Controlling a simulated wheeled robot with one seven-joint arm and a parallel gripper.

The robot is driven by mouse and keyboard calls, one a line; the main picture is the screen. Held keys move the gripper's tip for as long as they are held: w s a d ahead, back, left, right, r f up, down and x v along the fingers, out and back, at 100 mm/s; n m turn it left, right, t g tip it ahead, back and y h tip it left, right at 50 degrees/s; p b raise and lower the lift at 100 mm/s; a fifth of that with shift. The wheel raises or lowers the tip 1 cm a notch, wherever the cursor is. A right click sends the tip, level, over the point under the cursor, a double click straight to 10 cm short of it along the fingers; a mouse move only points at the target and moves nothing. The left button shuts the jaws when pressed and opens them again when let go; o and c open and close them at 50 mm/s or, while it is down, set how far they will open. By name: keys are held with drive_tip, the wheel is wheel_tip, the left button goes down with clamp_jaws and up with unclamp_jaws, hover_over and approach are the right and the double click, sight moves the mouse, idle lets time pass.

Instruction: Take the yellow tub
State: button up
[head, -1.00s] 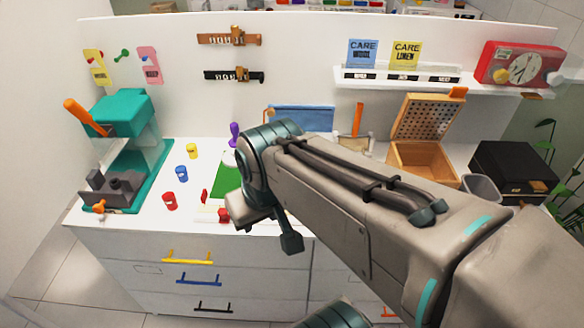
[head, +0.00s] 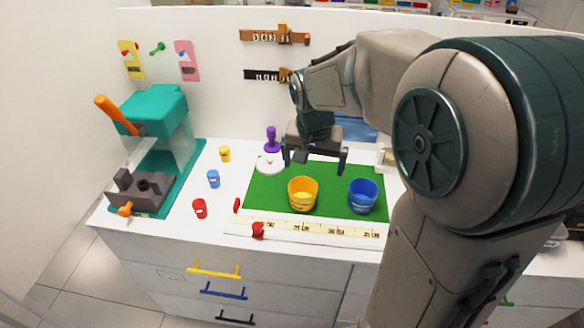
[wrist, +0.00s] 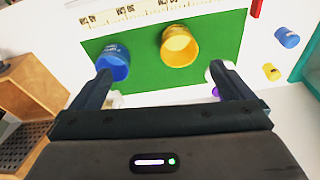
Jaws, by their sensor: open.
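The yellow tub (head: 302,194) stands upright on the green mat (head: 268,193), left of a blue tub (head: 363,196). My gripper (head: 315,163) is open and empty, above and behind the tubs in the head view. In the wrist view the yellow tub (wrist: 179,46) shows open side toward the camera, beyond the fingertips and between their lines. The blue tub (wrist: 114,63) is left of it there, close to the line of the left finger. My gripper's fingers (wrist: 163,80) touch neither tub.
A measuring strip (head: 315,230) runs along the mat's front edge. A purple-handled stamp (head: 270,140) stands behind the mat. Small yellow (head: 225,154), blue (head: 213,179) and red (head: 200,208) pots stand left. A teal press (head: 155,130) fills the left end.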

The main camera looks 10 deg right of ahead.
drive_tip(key=w+f+m+g+b, duration=0.1)
drive_tip(key=w+f+m, duration=0.2)
drive_tip(key=w+f, duration=0.65)
drive_tip(key=p, duration=0.1)
approach(303, 194)
drive_tip(key=shift+s+a+f, duration=0.15)
drive_tip(key=shift+s+f, duration=0.6)
drive_tip(key=shift+s, duration=0.2)
drive_tip(key=shift+d+f+p, duration=0.1)
drive_tip(key=shift+f+p, duration=0.45)
drive_tip(key=shift+f, duration=0.8)
drive_tip(key=shift+d+f+p, duration=0.15)
drive_tip(key=shift+f+p, duration=0.4)
drive_tip(key=shift+f, duration=0.8)
drive_tip(key=c, duration=0.9)
